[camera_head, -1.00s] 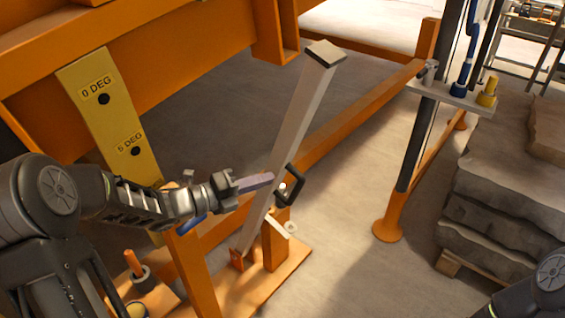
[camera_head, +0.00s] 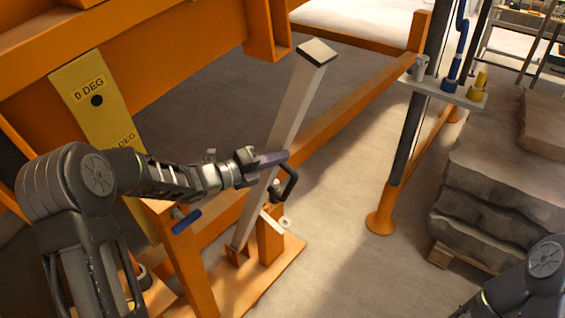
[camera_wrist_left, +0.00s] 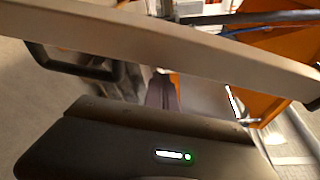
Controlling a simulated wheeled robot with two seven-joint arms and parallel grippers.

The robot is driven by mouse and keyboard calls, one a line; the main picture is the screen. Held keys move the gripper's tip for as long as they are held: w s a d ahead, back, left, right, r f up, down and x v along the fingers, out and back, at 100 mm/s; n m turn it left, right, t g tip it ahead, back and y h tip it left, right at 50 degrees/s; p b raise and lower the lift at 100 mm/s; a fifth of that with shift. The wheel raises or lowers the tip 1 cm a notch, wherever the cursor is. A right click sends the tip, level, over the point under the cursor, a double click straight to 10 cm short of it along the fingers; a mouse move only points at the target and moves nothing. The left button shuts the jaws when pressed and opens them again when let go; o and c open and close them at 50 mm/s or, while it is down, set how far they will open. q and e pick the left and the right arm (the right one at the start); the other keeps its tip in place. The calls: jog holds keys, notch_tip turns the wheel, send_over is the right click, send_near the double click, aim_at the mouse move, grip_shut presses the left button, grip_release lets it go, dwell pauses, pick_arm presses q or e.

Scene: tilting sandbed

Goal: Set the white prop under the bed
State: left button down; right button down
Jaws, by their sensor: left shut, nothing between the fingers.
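The white prop (camera_head: 293,108) is a long square bar with a dark top end and a black handle (camera_head: 289,184) on its right side. It leans to the upper right from an orange bracket on the base plate, its top near the orange bed frame (camera_head: 180,40). In the left wrist view the prop (camera_wrist_left: 180,45) crosses the picture close in front. My left gripper (camera_head: 274,158) is shut and empty. Its fingers overlap the prop just above the handle; contact is unclear. My right arm shows at the lower right, but its gripper is out of view.
A yellow plate (camera_head: 95,100) with degree marks hangs from the bed. A blue-handled pin (camera_head: 186,221) is below my left forearm. A dark post with an orange foot (camera_head: 380,222) and stacked stone slabs (camera_head: 490,190) stand at the right. Floor between prop and post is clear.

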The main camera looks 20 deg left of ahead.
pick_arm(q)
jog(key=shift+a+r, duration=0.1)
jog(key=shift+a, duration=0.1)
